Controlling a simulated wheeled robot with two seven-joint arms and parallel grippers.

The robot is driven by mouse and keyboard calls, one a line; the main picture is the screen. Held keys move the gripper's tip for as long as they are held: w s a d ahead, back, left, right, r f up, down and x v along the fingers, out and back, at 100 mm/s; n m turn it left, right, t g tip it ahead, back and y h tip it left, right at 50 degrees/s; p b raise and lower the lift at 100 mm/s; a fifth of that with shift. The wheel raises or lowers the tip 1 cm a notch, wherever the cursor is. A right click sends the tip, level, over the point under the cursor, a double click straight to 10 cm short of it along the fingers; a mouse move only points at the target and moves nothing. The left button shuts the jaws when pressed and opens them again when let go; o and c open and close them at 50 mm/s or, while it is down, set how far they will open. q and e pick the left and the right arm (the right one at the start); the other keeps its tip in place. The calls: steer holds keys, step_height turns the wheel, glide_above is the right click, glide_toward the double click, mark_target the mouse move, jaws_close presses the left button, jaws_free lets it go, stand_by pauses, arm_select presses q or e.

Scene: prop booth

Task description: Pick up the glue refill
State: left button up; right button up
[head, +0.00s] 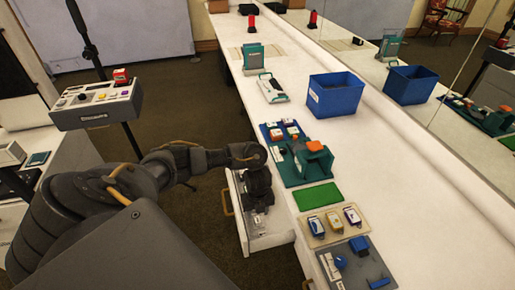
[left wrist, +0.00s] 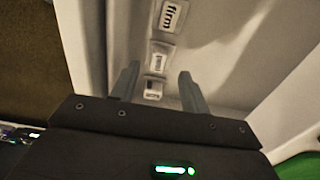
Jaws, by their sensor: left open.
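Several small pale packets with dark printed labels lie in a row in an open drawer (head: 270,240) under the white counter. In the left wrist view they show as a far packet (left wrist: 172,17), a middle packet (left wrist: 158,62) and a near packet (left wrist: 152,90). I cannot tell from the print which is the glue refill. My left gripper (left wrist: 158,84) is open and points down into the drawer, with the near packet seen between its fingers and nothing held. In the head view the left gripper (head: 260,200) hides part of the drawer. My right gripper is not in view.
The drawer walls stand close around the left gripper. A mirror runs along the right.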

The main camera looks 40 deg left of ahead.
mark_target(257, 219)
arm_select(q)
step_height(257, 219, down, 5)
steer(key=shift+s+f, duration=0.1)
steer(key=shift+s, duration=0.05)
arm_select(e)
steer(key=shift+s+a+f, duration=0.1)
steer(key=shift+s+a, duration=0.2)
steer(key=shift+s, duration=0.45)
arm_select(q)
steer(key=shift+c, duration=0.2)
jaws_close()
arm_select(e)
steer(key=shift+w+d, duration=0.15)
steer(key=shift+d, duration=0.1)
